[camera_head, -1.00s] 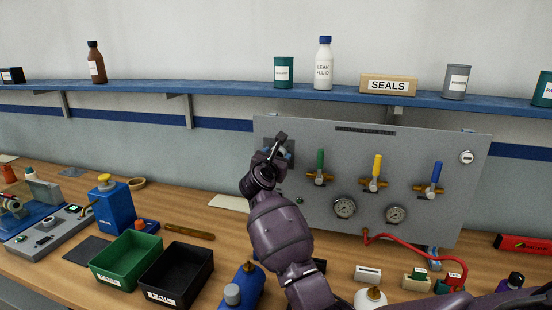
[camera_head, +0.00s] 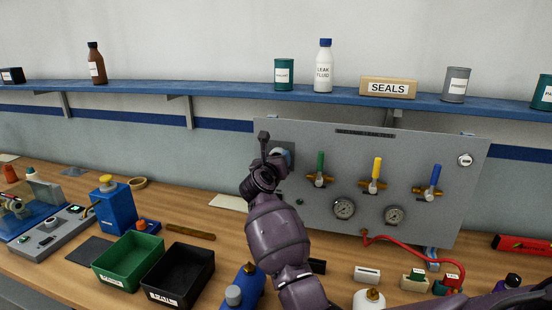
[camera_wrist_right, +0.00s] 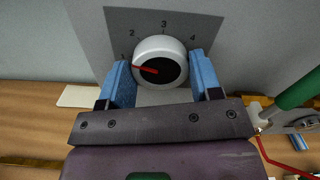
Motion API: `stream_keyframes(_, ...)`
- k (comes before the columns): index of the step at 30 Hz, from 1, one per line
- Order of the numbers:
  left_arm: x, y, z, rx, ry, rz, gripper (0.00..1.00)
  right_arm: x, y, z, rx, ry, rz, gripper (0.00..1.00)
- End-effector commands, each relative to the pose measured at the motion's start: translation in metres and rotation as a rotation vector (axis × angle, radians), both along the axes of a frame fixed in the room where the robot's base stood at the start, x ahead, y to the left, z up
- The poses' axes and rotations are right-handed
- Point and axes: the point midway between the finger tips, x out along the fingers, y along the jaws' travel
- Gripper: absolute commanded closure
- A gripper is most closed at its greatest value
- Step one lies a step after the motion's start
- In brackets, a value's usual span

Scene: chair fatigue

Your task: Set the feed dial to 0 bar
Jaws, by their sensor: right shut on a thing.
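The feed dial is a white round knob (camera_wrist_right: 160,48) with a black centre and a red pointer, on a grey plate (camera_wrist_right: 205,25) marked 1, 2, 3 and 4. The pointer aims left and slightly up, close to the 1 and a little below it. The 0 mark is not visible. My right gripper (camera_wrist_right: 162,78) is shut on the knob, one blue-padded finger on each side. In the head view my right gripper (camera_head: 268,150) is at the panel's upper left and hides most of the dial. My left gripper is not in view.
The grey panel (camera_head: 400,150) carries a green valve lever (camera_head: 320,160), a yellow one (camera_head: 377,167), a blue one (camera_head: 435,175) and two gauges. A red hose (camera_head: 410,238) loops below. Bins and bottles stand on the bench in front.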

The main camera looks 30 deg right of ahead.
Motion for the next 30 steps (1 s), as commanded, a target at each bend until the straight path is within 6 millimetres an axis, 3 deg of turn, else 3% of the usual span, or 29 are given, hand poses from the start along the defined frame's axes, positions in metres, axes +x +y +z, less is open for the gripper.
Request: stream_keyframes(30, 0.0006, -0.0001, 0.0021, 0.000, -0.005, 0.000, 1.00, 0.0015, 0.0013, -0.0008, -0.600, 0.700, 0.001, 0.65)
